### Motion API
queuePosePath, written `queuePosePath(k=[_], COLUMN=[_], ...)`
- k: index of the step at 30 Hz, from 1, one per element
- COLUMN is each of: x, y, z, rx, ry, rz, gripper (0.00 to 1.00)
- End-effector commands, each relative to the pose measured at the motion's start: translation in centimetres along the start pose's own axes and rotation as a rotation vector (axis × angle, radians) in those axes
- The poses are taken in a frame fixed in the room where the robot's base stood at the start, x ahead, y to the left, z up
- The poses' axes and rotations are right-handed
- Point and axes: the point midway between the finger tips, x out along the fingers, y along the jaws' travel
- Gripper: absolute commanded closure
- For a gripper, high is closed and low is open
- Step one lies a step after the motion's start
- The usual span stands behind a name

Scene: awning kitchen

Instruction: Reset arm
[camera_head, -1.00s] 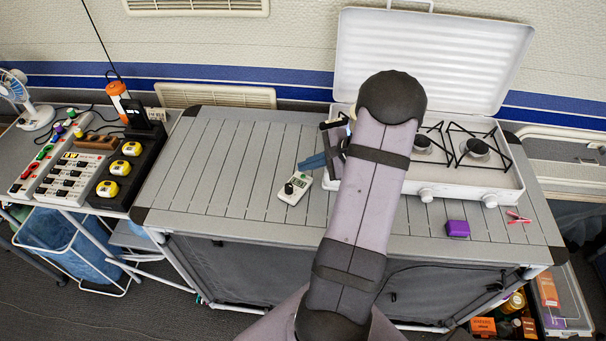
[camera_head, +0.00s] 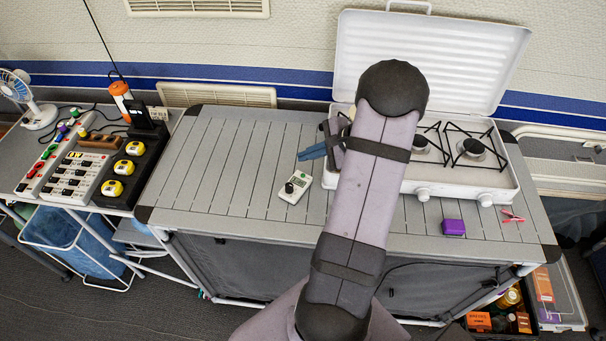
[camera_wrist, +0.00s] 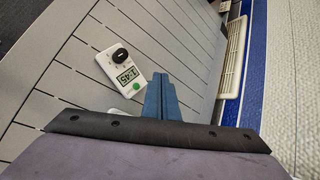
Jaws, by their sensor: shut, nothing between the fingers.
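My arm reaches up across the middle of the head view and hides part of the stove. My gripper (camera_head: 311,153) shows as blue fingers left of the arm, above the slatted table (camera_head: 230,165). In the wrist view the blue gripper fingers (camera_wrist: 161,98) are together with nothing between them. A white timer (camera_head: 295,186) with a dark knob lies on the table just below the fingers in the head view. In the wrist view the timer (camera_wrist: 124,70) reads 1:45, has a green button, and sits beside the fingers, apart from them.
A white two-burner stove (camera_head: 460,178) with its lid (camera_head: 432,55) raised stands at the right. A purple box (camera_head: 453,227) and a red clip (camera_head: 512,216) lie in front of it. A side table at left holds power strips (camera_head: 73,178) and a fan (camera_head: 22,95). The table's left part is clear.

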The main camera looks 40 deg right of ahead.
Motion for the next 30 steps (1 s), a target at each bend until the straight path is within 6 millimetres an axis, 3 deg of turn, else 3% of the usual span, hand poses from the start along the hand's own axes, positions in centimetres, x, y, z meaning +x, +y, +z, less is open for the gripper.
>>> queuePosePath(k=[11,14,17,22,25,30], x=[0.0,0.0,0.1,-0.2,-1.8,-4.6], y=[0.0,1.0,3.8,12.3,16.7,21.6], z=[-0.2,-0.7,-0.9,-0.3,0.6,3.6], rx=[0.0,-0.03,-0.077,-0.173,-0.258,-0.496], ry=[0.006,0.027,0.038,0.019,0.004,-0.031], rz=[0.0,0.038,0.126,0.359,0.491,0.705], gripper=[1.0,1.0,1.0,1.0,1.0,1.0])
